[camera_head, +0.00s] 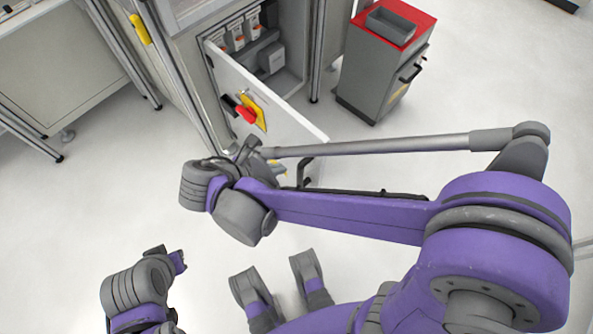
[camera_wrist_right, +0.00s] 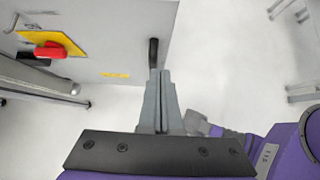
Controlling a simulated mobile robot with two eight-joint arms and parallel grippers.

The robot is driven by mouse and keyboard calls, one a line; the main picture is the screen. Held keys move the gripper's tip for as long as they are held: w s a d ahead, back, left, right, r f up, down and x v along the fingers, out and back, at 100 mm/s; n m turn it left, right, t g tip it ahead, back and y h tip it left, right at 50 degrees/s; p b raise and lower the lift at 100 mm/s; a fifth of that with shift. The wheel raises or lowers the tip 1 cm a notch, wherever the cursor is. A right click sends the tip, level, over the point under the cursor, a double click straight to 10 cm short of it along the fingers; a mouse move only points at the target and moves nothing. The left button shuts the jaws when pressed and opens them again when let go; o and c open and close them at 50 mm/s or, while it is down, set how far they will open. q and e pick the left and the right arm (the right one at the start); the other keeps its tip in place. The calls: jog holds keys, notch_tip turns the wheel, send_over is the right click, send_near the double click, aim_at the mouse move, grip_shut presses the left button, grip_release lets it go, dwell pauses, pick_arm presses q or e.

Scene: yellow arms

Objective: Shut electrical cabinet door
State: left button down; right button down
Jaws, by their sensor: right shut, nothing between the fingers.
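The cabinet door (camera_head: 290,125) is a light panel standing wide open, swung out from the left side of the electrical cabinet (camera_head: 292,40). Its outer face carries a red switch (camera_head: 246,115) on a yellow plate (camera_head: 258,108), also seen in the right wrist view (camera_wrist_right: 50,50). A black handle (camera_wrist_right: 153,52) sits near the door's free edge. My right gripper (camera_wrist_right: 160,74) is shut and empty, on the outer-face side, with its tips at the handle's lower end; I cannot tell whether they touch.
Grey devices (camera_head: 271,59) sit inside the open cabinet. A grey drawer cart (camera_head: 375,70) with a red top and grey tray (camera_head: 390,26) stands to its right. A workbench (camera_head: 60,75) stands at far left. The floor around the door is clear.

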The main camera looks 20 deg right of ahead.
jog(key=b, duration=0.3)
send_near(315, 153)
jog(key=shift+x, duration=2.9)
jog(key=shift+d, duration=0.15)
